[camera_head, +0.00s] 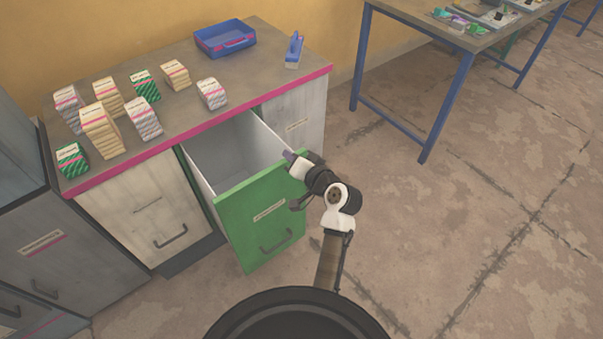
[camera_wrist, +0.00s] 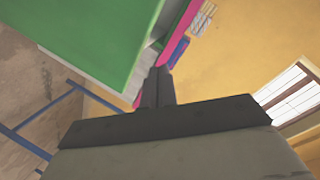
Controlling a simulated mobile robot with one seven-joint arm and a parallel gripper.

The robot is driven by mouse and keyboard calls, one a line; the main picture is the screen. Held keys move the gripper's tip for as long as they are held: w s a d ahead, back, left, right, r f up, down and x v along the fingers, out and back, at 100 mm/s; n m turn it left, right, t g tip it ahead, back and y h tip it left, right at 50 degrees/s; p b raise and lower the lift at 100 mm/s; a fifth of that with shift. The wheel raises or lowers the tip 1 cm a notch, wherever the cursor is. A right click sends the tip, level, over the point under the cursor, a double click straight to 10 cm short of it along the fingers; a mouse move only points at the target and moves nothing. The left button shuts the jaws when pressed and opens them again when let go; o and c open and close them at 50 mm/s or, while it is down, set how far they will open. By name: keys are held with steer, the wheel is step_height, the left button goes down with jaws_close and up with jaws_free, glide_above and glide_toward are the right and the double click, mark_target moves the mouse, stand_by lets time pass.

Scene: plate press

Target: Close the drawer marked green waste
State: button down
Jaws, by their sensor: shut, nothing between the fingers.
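The drawer with the green front (camera_head: 257,222) stands pulled out from the cabinet, its light inner walls and floor showing and looking empty. A label and a dark handle are on its front; the label text is too small to read. My gripper (camera_head: 290,156) is shut and empty at the top right corner of the green front. I cannot tell whether it touches it. In the wrist view the green front (camera_wrist: 85,35) fills the upper left, and my shut fingers (camera_wrist: 158,82) point toward the pink counter edge beyond it.
The countertop (camera_head: 185,113) bears several striped stacks, a blue tray (camera_head: 225,38) and a blue-handled item (camera_head: 294,50). A closed pale drawer (camera_head: 150,212) is left of the green one. A blue-legged table (camera_head: 455,42) stands at the back right. The floor on the right is clear.

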steer(key=s+d+f+m, duration=0.3)
steer(key=s+d+f, duration=0.1)
steer(key=d+f, duration=0.15)
steer(key=m+t+y, duration=0.2)
steer(key=m, duration=0.3)
glide_toward(287, 177)
steer(key=x, duration=0.7)
steer(key=shift+r, duration=0.15)
steer(key=b+x, duration=1.2)
steer(key=x, duration=1.4)
steer(key=shift+r, duration=0.5)
steer(key=shift+s+a+r, duration=0.1)
steer(key=shift+a, duration=0.05)
